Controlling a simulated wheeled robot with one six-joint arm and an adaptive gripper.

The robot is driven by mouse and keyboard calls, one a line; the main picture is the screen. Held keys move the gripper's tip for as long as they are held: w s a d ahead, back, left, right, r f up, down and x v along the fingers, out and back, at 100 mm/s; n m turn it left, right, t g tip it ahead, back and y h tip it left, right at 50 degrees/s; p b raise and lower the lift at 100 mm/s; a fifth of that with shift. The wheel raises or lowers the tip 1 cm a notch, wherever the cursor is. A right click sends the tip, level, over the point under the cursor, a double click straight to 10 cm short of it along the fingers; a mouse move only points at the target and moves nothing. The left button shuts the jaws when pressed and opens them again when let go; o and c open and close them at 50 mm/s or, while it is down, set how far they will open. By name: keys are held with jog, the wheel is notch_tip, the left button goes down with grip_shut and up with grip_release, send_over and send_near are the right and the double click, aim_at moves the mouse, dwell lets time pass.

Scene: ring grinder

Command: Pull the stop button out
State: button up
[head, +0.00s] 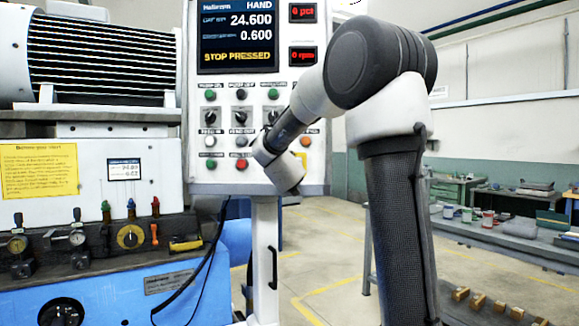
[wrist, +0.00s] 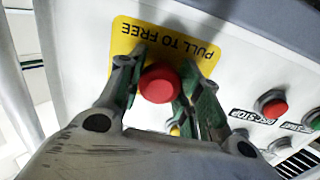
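The red round stop button (wrist: 160,84) sits on a yellow plate (wrist: 203,50) marked "PULL TO FREE", which appears upside down in the wrist view. My gripper (wrist: 161,88) has one finger on each side of the button, drawn in close to its edges, and looks shut on it. The exact contact is partly hidden by the fingers. In the head view my arm's end covers the stop button and fingers at the lower right of the control panel (head: 199,120). The panel's screen (head: 237,36) reads "STOP PRESSED".
A smaller red button (wrist: 273,104) sits to the right in the wrist view, with a green one beside it. Knobs and buttons fill the panel. The blue-based grinder (head: 150,290) stands left; a workbench (head: 500,232) stands right, with open floor between.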

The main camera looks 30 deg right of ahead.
grip_shut()
jog(key=shift+s+a, duration=0.3)
jog(key=shift+s, duration=0.2)
jog(key=o, duration=0.9)
grip_release()
jog(key=shift+o, duration=0.2)
jog(key=v, duration=1.2)
jog(key=shift+f, duration=0.1)
